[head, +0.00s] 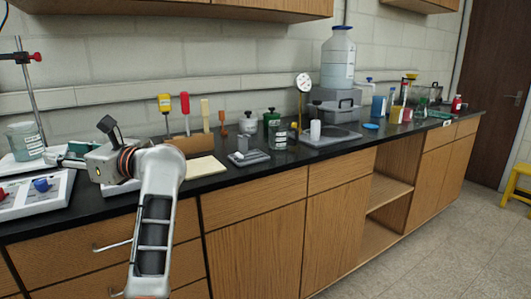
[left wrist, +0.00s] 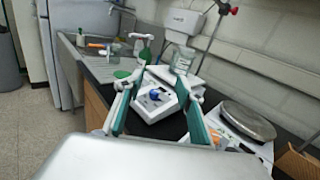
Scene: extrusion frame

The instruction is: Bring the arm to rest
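My left arm (head: 158,190) reaches up over the front edge of the black bench in the head view. My left gripper (head: 72,155) points left, above the bench top beside a white stirrer (head: 30,195) with a blue knob. In the left wrist view my left gripper (left wrist: 157,118) is open, its two teal-padded fingers apart with nothing held between them. The same stirrer (left wrist: 157,97) shows beyond and between the fingers. My right gripper is in neither view.
A glass beaker (head: 25,141) and a stand with a red clamp (head: 35,57) are at the left. A balance (left wrist: 248,120) stands close to the gripper. Tools, jars and a dial gauge (head: 303,82) line the bench.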

